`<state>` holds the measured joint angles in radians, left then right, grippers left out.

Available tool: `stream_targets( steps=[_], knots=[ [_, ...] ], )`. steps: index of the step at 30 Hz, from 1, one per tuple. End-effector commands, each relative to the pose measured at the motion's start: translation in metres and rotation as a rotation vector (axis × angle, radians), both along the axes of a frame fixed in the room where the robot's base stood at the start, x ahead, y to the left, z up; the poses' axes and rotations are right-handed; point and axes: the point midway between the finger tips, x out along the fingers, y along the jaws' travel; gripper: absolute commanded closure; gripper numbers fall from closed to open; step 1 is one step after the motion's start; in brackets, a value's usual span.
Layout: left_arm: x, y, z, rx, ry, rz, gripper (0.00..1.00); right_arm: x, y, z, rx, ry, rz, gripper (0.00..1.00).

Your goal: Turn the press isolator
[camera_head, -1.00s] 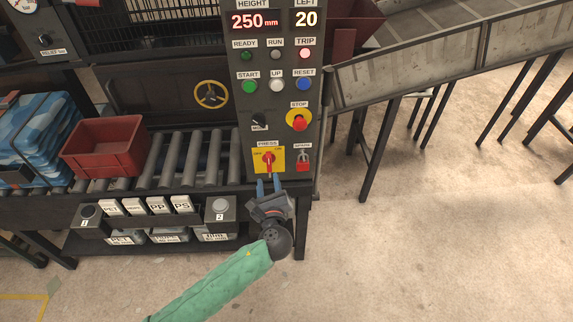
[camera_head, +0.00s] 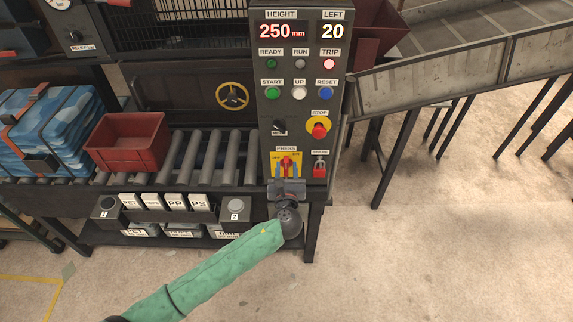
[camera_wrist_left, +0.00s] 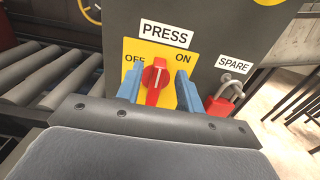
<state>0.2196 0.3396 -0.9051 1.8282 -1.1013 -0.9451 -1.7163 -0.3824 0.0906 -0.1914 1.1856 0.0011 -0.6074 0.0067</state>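The press isolator is a red knob (camera_head: 286,161) on a yellow plate under a PRESS label, low on the dark control panel. In the left wrist view the red knob (camera_wrist_left: 155,80) stands close to upright, between the words OFF at left and ON at right. My left gripper (camera_head: 288,170) is open, its blue fingers at the plate. In the left wrist view the fingers of this gripper (camera_wrist_left: 159,88) lie on either side of the knob, with gaps visible. Part of the OFF word is hidden by the left finger. My right gripper is not in view.
A red padlock (camera_wrist_left: 219,106) hangs under the SPARE label, just right of the plate. The red STOP button (camera_head: 319,131) is above it. The panel shows a lit TRIP lamp (camera_head: 329,64). A roller conveyor (camera_head: 215,160) with a red bin (camera_head: 127,145) is at left.

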Motion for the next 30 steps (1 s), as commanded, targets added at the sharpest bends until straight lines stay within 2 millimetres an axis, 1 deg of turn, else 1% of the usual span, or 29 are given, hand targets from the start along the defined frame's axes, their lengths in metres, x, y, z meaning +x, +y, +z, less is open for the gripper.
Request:
stream_targets(
  steps=[1, 4, 13, 17, 18, 19, 26, 30],
  knots=[
    [0.0041, 0.0001, 0.0017, 0.001, -0.001, 0.0, 0.63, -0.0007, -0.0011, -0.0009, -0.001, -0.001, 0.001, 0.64],
    [0.0083, 0.0, 0.0011, 0.0, -0.001, 0.0, 0.63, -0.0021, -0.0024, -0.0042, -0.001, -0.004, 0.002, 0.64],
    [0.0098, 0.0001, 0.0, 0.0, 0.0, 0.0, 0.63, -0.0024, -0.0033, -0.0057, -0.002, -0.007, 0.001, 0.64],
    [0.0098, 0.0002, 0.0, 0.0, 0.0, 0.0, 0.88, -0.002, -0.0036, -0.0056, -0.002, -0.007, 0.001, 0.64],
    [0.0097, 0.0002, 0.0, 0.0, 0.0, 0.0, 0.96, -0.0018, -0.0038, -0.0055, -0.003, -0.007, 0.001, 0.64],
    [0.0097, 0.0002, 0.0, 0.0, 0.0, 0.0, 1.0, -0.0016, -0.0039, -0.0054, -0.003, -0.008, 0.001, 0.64],
    [0.0096, 0.0003, -0.0006, -0.009, 0.0, 0.0, 1.0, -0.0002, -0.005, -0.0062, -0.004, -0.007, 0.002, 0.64],
    [0.0094, 0.0011, -0.0015, -0.044, 0.0, -0.001, 1.0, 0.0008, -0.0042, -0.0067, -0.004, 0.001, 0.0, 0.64]
  ],
)
